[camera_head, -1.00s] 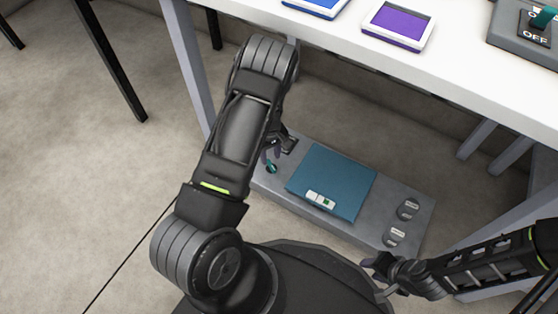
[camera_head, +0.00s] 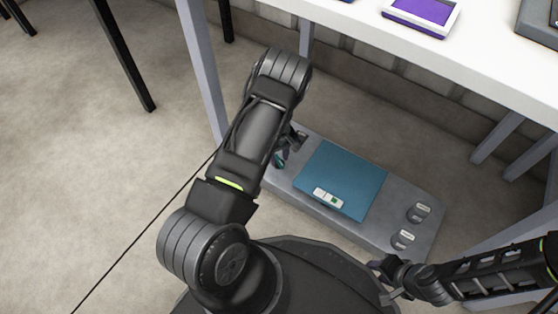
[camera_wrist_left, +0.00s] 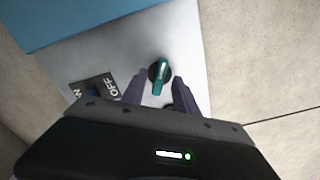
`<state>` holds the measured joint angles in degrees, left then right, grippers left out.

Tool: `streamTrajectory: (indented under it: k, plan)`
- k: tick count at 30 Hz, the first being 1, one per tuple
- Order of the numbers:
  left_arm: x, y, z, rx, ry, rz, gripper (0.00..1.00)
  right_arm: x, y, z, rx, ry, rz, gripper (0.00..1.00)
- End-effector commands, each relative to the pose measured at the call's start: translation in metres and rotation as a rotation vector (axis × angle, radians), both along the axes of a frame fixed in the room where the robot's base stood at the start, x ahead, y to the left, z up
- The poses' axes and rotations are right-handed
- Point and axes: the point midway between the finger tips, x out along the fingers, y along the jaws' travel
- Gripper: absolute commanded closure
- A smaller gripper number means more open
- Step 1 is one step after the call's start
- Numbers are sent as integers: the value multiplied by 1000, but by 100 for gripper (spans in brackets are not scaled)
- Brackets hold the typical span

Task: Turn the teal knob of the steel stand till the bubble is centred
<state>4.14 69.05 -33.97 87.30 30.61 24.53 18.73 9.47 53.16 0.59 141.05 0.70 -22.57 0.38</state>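The steel stand (camera_head: 300,200) is a long grey base under the white table, carrying a flat teal plate (camera_head: 345,172). A small white level vial (camera_head: 328,197) with a green part towards its right end lies on the plate; its bubble is too small to read. The teal knob (camera_head: 279,161) is at the stand's left end; it also shows in the left wrist view (camera_wrist_left: 160,76). My left gripper (camera_wrist_left: 160,88) is open, its fingers on either side of the knob; I cannot tell whether they touch it. My right gripper (camera_head: 384,278) is away from the stand's front right; its finger gap is unclear.
A black ON/OFF switch (camera_wrist_left: 93,90) is beside the knob. The white table (camera_head: 480,70) overhangs behind, with a purple-topped tray (camera_head: 422,12). Bare floor (camera_head: 120,170) lies to the left.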

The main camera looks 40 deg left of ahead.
Motion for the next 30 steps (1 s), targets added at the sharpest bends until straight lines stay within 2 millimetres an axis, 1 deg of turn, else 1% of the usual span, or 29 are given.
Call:
streamTrajectory:
  k: [1,3,12,24,25,30]
  plan:
    - [1,0,-7,0,-1,0,65,1,0,-4,1,-1,0,64]
    - [1,0,-10,0,-1,0,65,1,0,-5,1,-1,0,64]
    - [1,0,-10,0,-1,0,65,1,0,-4,1,0,0,64]
    - [1,0,-10,0,-1,0,98,1,0,-4,1,0,0,64]
    - [1,0,-10,0,-1,0,100,1,0,-4,1,0,0,64]
    - [1,0,-10,0,-1,0,100,0,0,-4,1,0,0,64]
